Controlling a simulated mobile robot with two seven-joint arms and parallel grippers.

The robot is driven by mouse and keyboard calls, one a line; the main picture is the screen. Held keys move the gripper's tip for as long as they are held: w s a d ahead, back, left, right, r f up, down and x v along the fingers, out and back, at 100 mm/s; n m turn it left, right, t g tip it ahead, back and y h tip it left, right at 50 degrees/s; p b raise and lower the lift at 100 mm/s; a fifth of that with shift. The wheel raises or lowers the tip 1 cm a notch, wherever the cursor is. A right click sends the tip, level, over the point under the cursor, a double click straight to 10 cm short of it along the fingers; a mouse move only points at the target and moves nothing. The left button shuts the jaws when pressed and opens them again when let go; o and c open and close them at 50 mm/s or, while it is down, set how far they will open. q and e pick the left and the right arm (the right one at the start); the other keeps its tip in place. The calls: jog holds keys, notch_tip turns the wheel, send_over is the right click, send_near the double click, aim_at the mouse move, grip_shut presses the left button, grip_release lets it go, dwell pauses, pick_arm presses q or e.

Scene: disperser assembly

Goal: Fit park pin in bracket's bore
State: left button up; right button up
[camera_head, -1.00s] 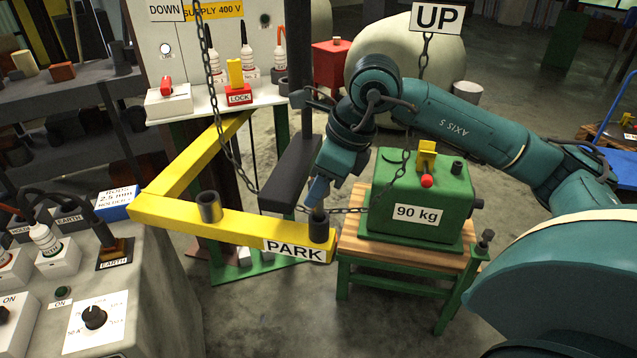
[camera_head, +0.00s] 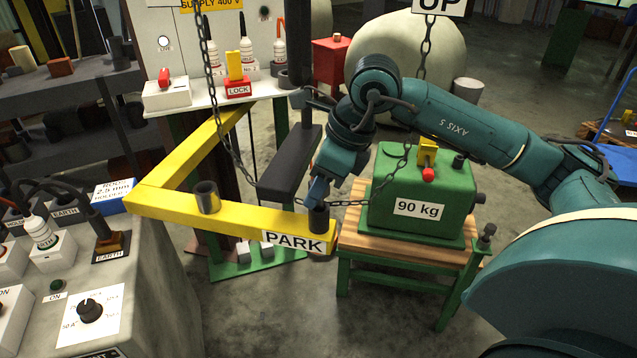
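The yellow bracket (camera_head: 235,220) reaches out to the right, with a PARK label near its end. A dark upright cylinder (camera_head: 319,222) stands at that end, and its bore opening is covered from this view. My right gripper (camera_head: 318,196) points down right over this cylinder, its fingertips close to or at the top. The park pin cannot be told apart from the fingertips and the dark cylinder. Whether the fingers are closed on it is too small to see. My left gripper is not in view.
A second dark hollow cylinder (camera_head: 207,197) stands on the bracket. A chain (camera_head: 350,203) runs from beside the gripper past a green 90 kg block (camera_head: 420,190) on a wooden-topped stand. Another chain (camera_head: 222,130) hangs at the left. A grey cabinet (camera_head: 150,290) stands front left.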

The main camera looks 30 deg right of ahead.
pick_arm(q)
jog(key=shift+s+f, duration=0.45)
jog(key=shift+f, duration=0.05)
pick_arm(e)
jog(key=o, duration=0.4)
pick_arm(q)
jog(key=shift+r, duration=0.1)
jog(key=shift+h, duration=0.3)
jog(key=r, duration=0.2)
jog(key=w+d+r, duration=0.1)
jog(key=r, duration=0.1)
jog(key=shift+p, duration=0.3)
pick_arm(e)
jog(key=v, duration=1.3)
jog(key=shift+s+d+r, duration=0.1)
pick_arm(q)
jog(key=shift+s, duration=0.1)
